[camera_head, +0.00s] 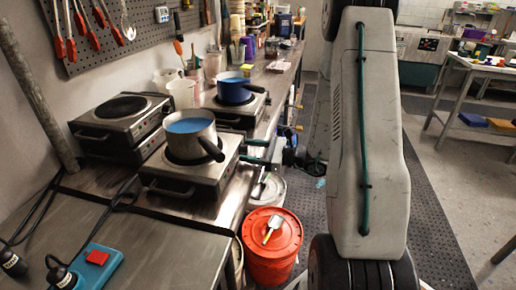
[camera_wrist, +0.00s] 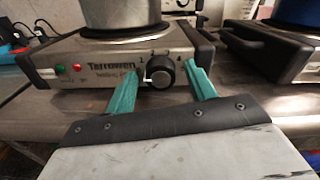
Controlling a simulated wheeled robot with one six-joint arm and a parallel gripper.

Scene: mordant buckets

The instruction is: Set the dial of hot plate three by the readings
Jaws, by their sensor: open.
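A steel pot of blue liquid (camera_head: 188,128) stands on a hot plate (camera_head: 205,172). The wrist view shows this hot plate's front panel (camera_wrist: 105,65), with a green and a red light lit at its left. Its round black dial (camera_wrist: 161,71) has numbers above it, and a white mark on its left side, near or below the 1. My gripper (camera_wrist: 163,76) is open, with a teal finger on either side of the dial. Whether they touch it I cannot tell. In the head view my gripper (camera_head: 254,151) is at the plate's right side. No plate number is readable.
A blue pot (camera_head: 234,91) stands on another hot plate (camera_head: 238,110) behind. An empty hot plate (camera_head: 122,112) is stacked at the left. An orange lidded bucket (camera_head: 270,250) and a pale bucket (camera_head: 268,190) stand on the floor below the bench edge. A power strip (camera_head: 95,268) lies at front left.

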